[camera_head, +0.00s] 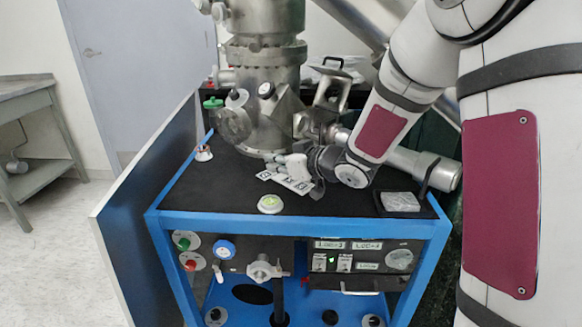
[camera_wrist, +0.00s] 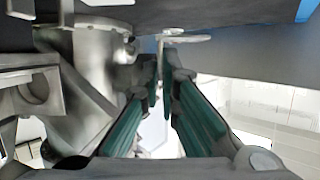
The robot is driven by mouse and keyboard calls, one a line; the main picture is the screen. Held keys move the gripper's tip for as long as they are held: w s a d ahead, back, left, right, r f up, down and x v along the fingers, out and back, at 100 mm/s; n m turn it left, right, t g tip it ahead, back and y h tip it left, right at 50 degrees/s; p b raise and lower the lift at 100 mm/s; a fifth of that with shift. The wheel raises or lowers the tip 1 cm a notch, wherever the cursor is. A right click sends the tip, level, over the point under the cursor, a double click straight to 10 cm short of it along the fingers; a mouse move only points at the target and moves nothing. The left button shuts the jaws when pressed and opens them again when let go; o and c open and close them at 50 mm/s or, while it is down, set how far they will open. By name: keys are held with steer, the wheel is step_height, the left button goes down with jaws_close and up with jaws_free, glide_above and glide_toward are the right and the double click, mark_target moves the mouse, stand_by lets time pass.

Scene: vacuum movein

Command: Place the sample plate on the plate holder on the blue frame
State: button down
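The blue frame (camera_head: 300,224) has a dark top panel and stands in the middle of the head view. My gripper (camera_head: 296,168) is low over that panel, in front of the metal chamber. In the wrist view, the green-padded fingers of my gripper (camera_wrist: 162,82) converge to a narrow gap around a thin upright piece. This piece meets a flat, pale plate (camera_wrist: 182,38) just beyond the tips; it looks like the sample plate. I cannot clearly make out the plate holder.
The metal chamber (camera_head: 266,95) rises behind the gripper. A round green-centred piece (camera_head: 270,204) sits near the panel's front edge. The panel's front left is clear.

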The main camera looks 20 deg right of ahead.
steer(key=w+d, duration=0.3)
steer(key=w, duration=0.1)
steer(key=w+d+b, duration=0.1)
steer(key=w+d, duration=0.1)
steer(key=shift+d+f, duration=0.35)
steer(key=shift+f, duration=0.05)
step_height(320, 180, down, 4)
steer(key=shift+a+r+b, duration=0.1)
steer(key=shift+r+b, duration=0.05)
steer(key=shift+b, duration=0.8)
steer(key=shift+r, duration=0.1)
steer(key=c, duration=1.8)
jaws_free()
